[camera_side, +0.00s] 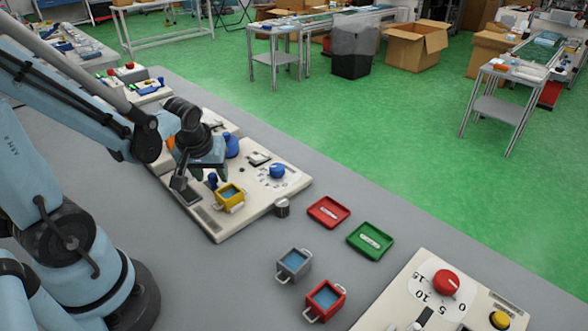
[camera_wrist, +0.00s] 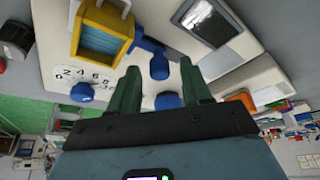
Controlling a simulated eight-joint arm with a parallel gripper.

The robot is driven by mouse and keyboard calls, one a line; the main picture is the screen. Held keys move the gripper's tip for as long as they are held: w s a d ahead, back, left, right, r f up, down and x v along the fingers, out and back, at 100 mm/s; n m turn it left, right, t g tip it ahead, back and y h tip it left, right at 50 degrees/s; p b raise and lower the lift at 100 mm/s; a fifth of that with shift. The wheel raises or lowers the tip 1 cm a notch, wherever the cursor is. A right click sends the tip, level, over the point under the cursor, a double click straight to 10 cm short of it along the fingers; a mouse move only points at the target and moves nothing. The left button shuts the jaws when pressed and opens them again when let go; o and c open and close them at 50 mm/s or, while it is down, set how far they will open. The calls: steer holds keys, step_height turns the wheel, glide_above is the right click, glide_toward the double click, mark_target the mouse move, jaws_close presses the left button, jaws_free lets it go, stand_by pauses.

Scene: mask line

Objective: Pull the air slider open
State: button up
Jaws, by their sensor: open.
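No readable label marks the air slider, so I cannot tell for certain which control it is. A small blue knob (camera_side: 212,180) stands on the cream panel (camera_side: 262,204) beside the yellow container, close to my gripper (camera_side: 196,175). In the wrist view, my gripper (camera_wrist: 160,68) has its two green fingers apart, with a blue knob (camera_wrist: 159,68) seen between the tips. Another blue knob (camera_wrist: 168,100) shows nearer the palm. Contact with either cannot be made out. The gripper is open and holds nothing visible.
The yellow container (camera_side: 229,197) sits on the panel near the fingers. A blue dial (camera_side: 277,171) and a taller blue handle (camera_side: 231,146) are also there. Red (camera_side: 328,212) and green (camera_side: 370,241) trays and grey (camera_side: 293,264) and red (camera_side: 325,300) containers stand on the grey table.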

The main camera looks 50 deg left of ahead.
mark_target(207, 184)
jaws_close()
steer(key=shift+a, duration=1.7)
jaws_free()
steer(key=shift+d+r, duration=0.1)
steer(key=shift+d, duration=0.05)
steer(key=v, duration=1.2)
